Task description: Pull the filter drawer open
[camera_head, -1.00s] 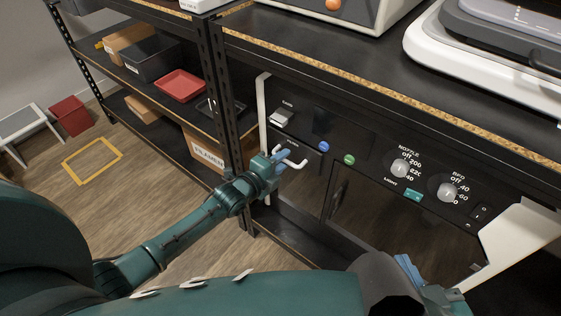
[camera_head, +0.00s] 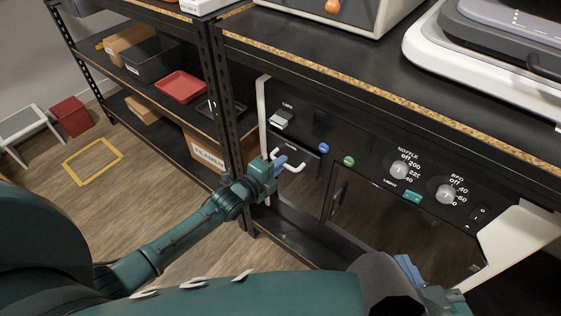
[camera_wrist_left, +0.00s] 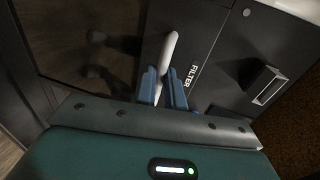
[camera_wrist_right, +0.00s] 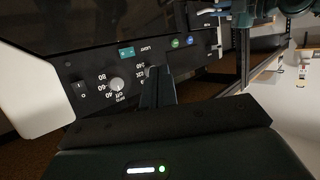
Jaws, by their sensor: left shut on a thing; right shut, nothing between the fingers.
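The filter drawer (camera_head: 310,166) is in the dark front panel under the bench, at the panel's left end, and its front seems to stand slightly out. Its white bar handle (camera_head: 299,168) shows in the head view. My left gripper (camera_head: 280,161) is shut on this handle. In the left wrist view the handle (camera_wrist_left: 170,47) runs between the blue fingertips (camera_wrist_left: 161,84), beside the drawer's FILTER lettering (camera_wrist_left: 190,76). My right gripper (camera_head: 408,270) is shut and empty, in front of the panel at lower right. Its closed fingers (camera_wrist_right: 157,88) show in the right wrist view.
The shelf rack (camera_head: 216,90) stands close on the left. Floor in front is clear.

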